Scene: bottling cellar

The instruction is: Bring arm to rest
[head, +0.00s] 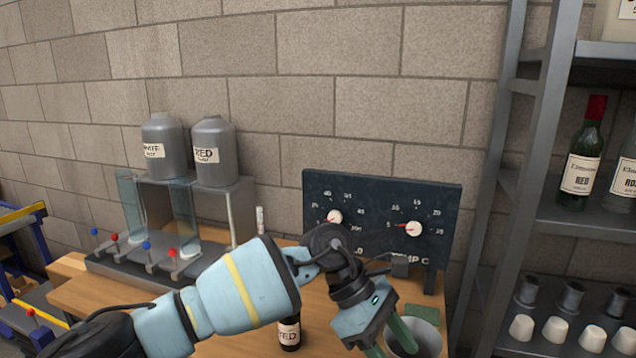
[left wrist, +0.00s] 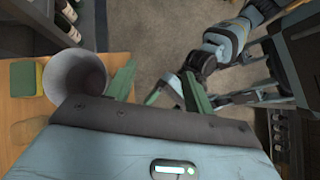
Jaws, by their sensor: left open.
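My left arm comes in from the left over the bench in the head view. Its gripper (head: 388,350) points down beside a grey bucket (head: 428,336), its green fingers cut by the lower edge. In the left wrist view the fingers of my left gripper (left wrist: 158,85) are spread with nothing held between them. The bucket (left wrist: 58,66) lies just left of the left finger; I cannot tell whether they touch. My right arm shows at the right of that view, its gripper (left wrist: 165,94) partly hidden, its opening unclear.
A dark bottle labelled RED (head: 289,334) stands on the wooden bench (head: 85,292) near my forearm. A dark dial panel (head: 380,205) stands behind my wrist. A dispenser with two steel tanks (head: 213,150) is at the left, a metal shelf (head: 585,225) at the right.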

